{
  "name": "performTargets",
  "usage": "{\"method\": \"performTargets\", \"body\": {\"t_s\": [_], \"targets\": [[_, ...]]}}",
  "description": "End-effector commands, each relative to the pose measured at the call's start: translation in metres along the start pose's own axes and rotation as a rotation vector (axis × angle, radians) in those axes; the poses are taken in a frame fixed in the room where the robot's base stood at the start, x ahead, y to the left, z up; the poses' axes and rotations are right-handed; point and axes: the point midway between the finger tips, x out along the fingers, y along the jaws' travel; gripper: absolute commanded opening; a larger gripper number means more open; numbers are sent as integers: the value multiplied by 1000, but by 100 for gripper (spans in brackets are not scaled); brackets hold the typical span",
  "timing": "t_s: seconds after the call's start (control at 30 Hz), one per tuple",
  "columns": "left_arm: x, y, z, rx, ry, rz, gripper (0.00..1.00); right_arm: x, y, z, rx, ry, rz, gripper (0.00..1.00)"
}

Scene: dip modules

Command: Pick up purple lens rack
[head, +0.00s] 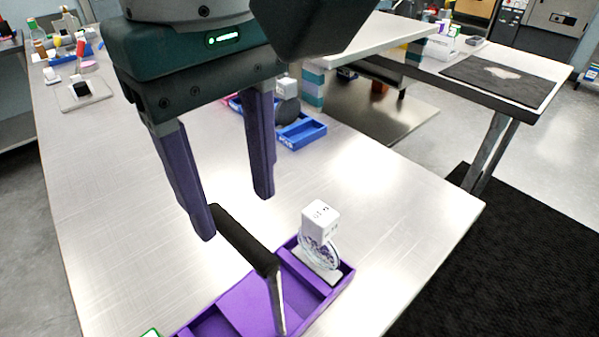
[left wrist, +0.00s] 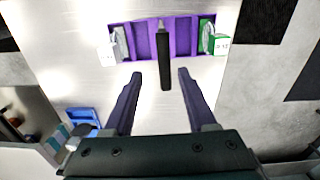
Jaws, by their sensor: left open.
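The purple lens rack (head: 247,303) lies on the metal table at the bottom of the head view, its near end cut off. A metal post with a black handle (head: 243,238) rises from its middle. In the left wrist view the rack (left wrist: 183,36) lies beyond the fingertips, and its handle (left wrist: 164,60) points toward me. My left gripper (head: 238,216) is open and empty, pointing down above the rack. In the left wrist view the handle's end appears between the open fingers (left wrist: 160,74); I cannot tell the height gap. My right gripper is not in view.
A white cube with a clear lens disc (head: 321,221) stands at the rack's right end. A green-and-white block (left wrist: 215,42) is at its other end. A blue rack (head: 301,133) sits farther back. Bare table lies left of the rack. The table's right edge (head: 440,252) is close.

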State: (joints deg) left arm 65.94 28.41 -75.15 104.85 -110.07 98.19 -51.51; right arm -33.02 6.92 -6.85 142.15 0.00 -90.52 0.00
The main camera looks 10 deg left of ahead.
Motion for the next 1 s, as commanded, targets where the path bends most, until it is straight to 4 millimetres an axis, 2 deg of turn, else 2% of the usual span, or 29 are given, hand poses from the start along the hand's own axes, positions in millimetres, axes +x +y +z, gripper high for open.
{"method": "performTargets", "body": {"t_s": [0.1, 0.27, 0.47, 0.6, 0.87, 1.0], "targets": [[16, -1, 2, 0, -5, -5, 57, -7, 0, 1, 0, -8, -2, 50], [30, -1, 3, 0, -6, -1, 57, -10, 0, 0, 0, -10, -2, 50], [58, -6, 7, -1, -8, -5, 57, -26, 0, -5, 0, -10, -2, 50], [78, -4, 7, -1, -9, -2, 57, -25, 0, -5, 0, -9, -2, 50], [81, -4, 6, 1, -8, 1, 57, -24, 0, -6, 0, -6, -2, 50], [81, -4, 6, 1, -8, 1, 42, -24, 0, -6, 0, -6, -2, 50]]}}
